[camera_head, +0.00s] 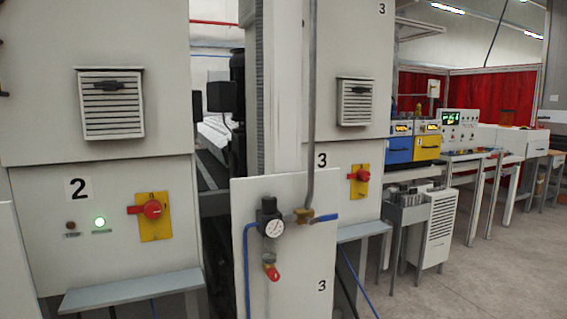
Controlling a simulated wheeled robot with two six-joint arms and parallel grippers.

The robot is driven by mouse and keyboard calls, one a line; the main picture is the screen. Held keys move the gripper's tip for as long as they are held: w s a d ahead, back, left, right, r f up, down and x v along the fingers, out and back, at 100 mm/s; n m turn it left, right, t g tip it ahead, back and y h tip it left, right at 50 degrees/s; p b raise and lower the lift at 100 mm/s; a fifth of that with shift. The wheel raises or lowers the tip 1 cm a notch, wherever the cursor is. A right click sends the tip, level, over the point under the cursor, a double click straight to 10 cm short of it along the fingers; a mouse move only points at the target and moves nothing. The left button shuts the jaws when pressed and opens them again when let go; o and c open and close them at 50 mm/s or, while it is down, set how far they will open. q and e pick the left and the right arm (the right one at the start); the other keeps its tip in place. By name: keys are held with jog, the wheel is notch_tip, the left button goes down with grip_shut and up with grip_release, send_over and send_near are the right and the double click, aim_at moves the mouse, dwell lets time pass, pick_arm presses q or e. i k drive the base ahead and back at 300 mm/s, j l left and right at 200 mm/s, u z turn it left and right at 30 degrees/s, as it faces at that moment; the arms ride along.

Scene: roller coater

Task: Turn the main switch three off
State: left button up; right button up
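The main switch three (359,174) is a red rotary knob on a yellow plate. It sits on the grey cabinet (345,205) marked 3, right of the middle of the head view. Its knob handle points to the left. A similar red switch (152,209) on a yellow plate sits on the cabinet marked 2 at the left, its handle also pointing left. Neither of my grippers shows in the head view.
A white panel (300,235) with a pressure gauge (273,227), blue hoses and a vertical pipe stands left of and in front of cabinet three. Grey shelves (362,231) jut out below the switches. Benches with equipment stand at the right. The floor (470,285) at lower right is clear.

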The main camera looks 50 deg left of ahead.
aim_at(361, 175)
jog(key=i+l+u, duration=0.15)
jog(key=u, duration=1.4)
jog(key=i+l, duration=0.15)
jog(key=l+z, duration=0.05)
jog(key=l, duration=0.05)
